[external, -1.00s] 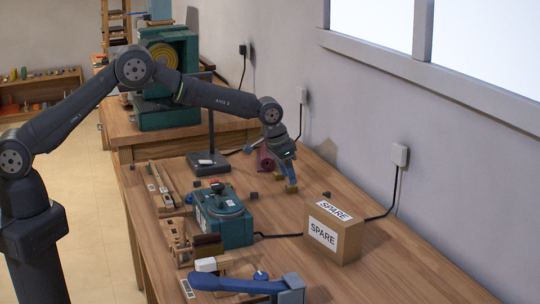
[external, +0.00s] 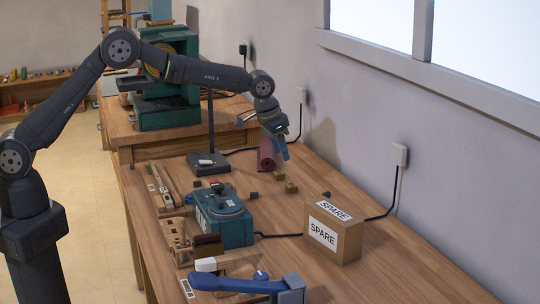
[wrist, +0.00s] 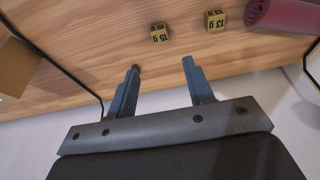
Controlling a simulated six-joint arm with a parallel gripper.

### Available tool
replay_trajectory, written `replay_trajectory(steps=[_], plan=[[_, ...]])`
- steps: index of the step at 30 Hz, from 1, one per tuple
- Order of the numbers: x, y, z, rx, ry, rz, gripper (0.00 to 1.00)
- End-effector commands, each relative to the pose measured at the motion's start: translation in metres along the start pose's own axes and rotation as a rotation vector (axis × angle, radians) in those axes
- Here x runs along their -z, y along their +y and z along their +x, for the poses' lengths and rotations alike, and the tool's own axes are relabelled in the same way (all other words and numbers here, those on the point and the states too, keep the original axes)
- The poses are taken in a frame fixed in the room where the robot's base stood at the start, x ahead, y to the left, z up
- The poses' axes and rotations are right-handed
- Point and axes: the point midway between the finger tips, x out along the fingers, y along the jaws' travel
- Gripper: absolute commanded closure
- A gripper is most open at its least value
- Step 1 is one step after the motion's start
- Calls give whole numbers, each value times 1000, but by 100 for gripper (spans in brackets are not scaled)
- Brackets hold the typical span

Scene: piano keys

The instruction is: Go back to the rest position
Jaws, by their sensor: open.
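My gripper (external: 262,142) is open and empty above the back part of the workbench (external: 345,285). In the wrist view its two blue fingers (wrist: 161,64) stand well apart with nothing between them. Two small yellow-and-dark weight blocks lie on the wood beyond the fingertips, one marked 15 g (wrist: 159,33) and one marked 13 g (wrist: 215,20). In the external view the two blocks, one farther back (external: 278,176) and one nearer (external: 291,187), sit apart below my gripper, not touching it.
A maroon roll (external: 266,155) lies close behind the gripper, beside a dark stand (external: 208,163) with an upright post. A teal device (external: 224,220), a SPARE box (external: 335,236) and a blue-handled tool (external: 240,285) stand nearer. Cables run to the wall.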

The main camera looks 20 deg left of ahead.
Motion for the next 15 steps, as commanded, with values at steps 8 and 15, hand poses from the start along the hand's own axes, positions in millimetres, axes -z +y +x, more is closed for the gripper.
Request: replay_trajectory(steps=[8, 15], plan=[[-1, 0, 43, 0, -3, 0, 52], [-1, 0, 89, 0, -2, 0, 52]])
